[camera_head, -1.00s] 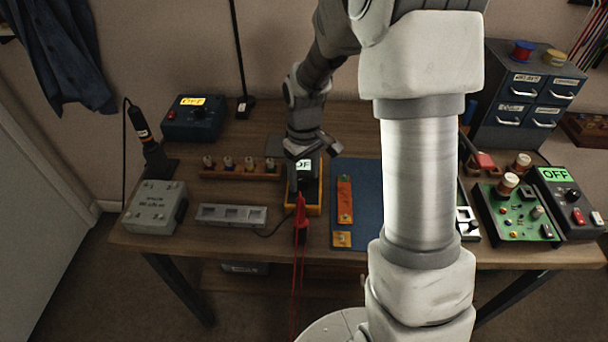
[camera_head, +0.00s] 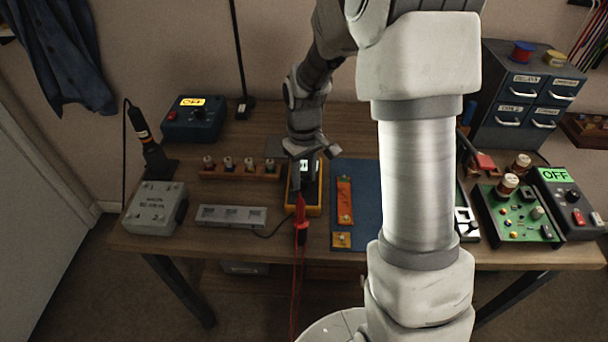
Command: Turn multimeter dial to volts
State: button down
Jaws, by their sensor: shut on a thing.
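The multimeter (camera_head: 314,200) has a yellow case and lies near the middle of the workbench. Its light display shows only in part beside my gripper, and I cannot read it now. My gripper (camera_head: 301,172) points down over the multimeter's face and is shut on the dial. The dial itself is hidden behind the gripper, so its setting cannot be seen. A red probe (camera_head: 301,216) with red leads stands in front of the multimeter's lower edge.
A blue mat (camera_head: 368,210) with an orange strip (camera_head: 345,199) lies just right. A green circuit board (camera_head: 519,220) and a box reading OFF (camera_head: 567,203) stand right.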

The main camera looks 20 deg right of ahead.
aim_at(304, 179)
jog(key=m, duration=0.5)
jog(key=shift+r+m+p, duration=0.1)
jog(key=shift+m+p, duration=0.2)
jog(key=shift+m, duration=0.1)
jog(key=m+p, duration=0.1)
jog(key=m, duration=0.3)
jog(key=shift+m, duration=0.4)
jog(key=c, duration=0.5)
grip_release()
notch_tip(304, 179, up, 17)
jog(key=p, duration=0.2)
jog(key=shift+r+p, duration=0.15)
jog(key=shift+p, duration=0.25)
